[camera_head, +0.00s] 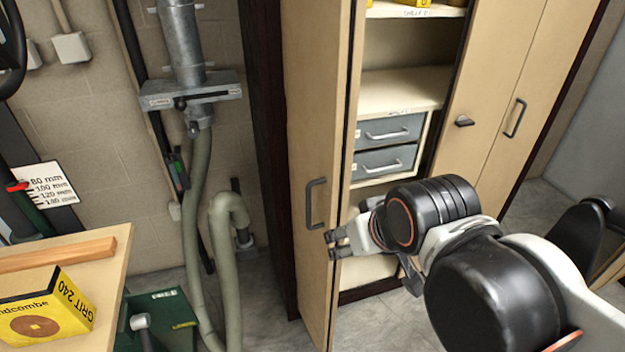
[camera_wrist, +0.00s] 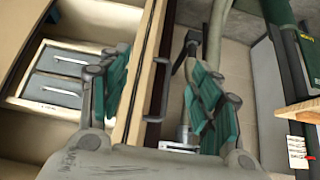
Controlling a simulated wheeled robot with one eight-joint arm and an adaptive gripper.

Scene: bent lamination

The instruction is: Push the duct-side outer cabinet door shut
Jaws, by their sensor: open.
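The duct-side outer cabinet door (camera_head: 310,130) is a tall tan panel at the left of the cabinet, with a dark bar handle (camera_head: 315,203). It stands open at an angle, and the shelves show to its right. My gripper (camera_head: 336,243) is at the door's free edge, below and right of the handle. In the wrist view, the spread teal-padded fingers of my gripper (camera_wrist: 157,90) lie on either side of the door's edge in the picture. The handle (camera_wrist: 160,92) shows between them. Whether a finger touches the door, I cannot tell.
Grey drawers (camera_head: 388,145) sit inside the cabinet. The right doors (camera_head: 500,90) stand to the right. A metal duct (camera_head: 180,45) and green hose (camera_head: 200,200) stand left of the door. A workbench (camera_head: 85,330) with a yellow box (camera_head: 45,310) is at lower left.

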